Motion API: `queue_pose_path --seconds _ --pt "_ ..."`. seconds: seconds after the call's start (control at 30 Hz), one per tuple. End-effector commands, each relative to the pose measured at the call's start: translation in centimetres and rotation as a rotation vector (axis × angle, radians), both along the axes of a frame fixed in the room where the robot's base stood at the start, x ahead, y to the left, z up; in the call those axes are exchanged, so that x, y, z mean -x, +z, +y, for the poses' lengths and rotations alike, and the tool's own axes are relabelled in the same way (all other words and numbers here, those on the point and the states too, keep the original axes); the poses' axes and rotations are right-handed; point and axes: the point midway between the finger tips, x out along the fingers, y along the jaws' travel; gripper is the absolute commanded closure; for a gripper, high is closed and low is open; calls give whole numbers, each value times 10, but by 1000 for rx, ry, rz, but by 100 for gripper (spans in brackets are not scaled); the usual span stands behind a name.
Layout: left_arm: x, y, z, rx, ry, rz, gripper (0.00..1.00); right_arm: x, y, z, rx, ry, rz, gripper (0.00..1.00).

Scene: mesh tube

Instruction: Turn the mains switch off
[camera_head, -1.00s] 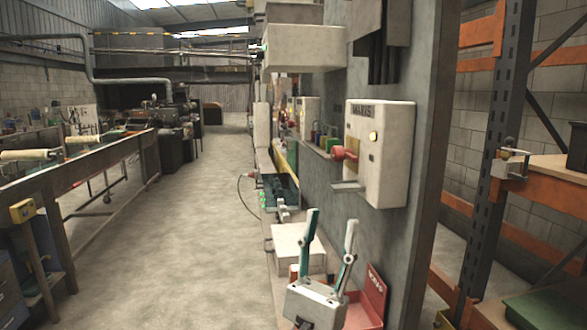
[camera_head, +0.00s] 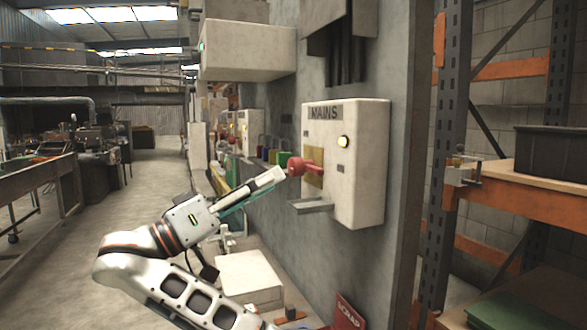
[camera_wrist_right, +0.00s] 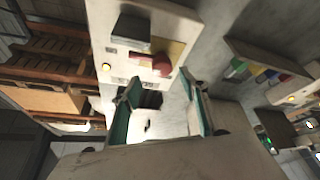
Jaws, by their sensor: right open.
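The mains switch is a pale wall box (camera_head: 350,165) labelled MAINS, with a red handle (camera_head: 296,166) on a yellow plate and a lit yellow lamp. The handle sticks out to the left in the head view. My right gripper (camera_head: 265,189) is open and empty, its near fingertip close beside the handle's knob; I cannot tell whether they touch. In the right wrist view, the box (camera_wrist_right: 117,58) looks rotated, and the red handle (camera_wrist_right: 162,64) lies just beyond the gap between the open fingers (camera_wrist_right: 163,88). My left gripper is not in view.
A grey ledge (camera_head: 311,205) juts from the box below the handle. A row of coloured items (camera_head: 270,154) is on the wall behind. A pale box (camera_head: 249,280) stands below my arm, and an orange-beamed rack (camera_head: 540,190) is at the right.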

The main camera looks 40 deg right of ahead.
Motion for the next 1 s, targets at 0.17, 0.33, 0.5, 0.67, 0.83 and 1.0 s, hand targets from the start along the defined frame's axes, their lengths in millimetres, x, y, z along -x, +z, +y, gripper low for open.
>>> queue_pose_path --seconds 0.17,0.33,0.5,0.67,0.83,1.0 --pt "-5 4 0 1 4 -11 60 -3 5 -8 -15 24 -36 56" --pt "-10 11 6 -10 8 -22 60 0 15 -31 -12 20 -37 56" --pt "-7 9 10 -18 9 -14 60 1 23 -55 -12 21 -35 56" --pt "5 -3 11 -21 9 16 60 1 27 -69 -13 23 -33 56" --pt "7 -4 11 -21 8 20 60 1 27 -74 -14 21 -30 56" --pt "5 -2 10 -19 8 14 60 1 27 -74 -14 22 -30 56"
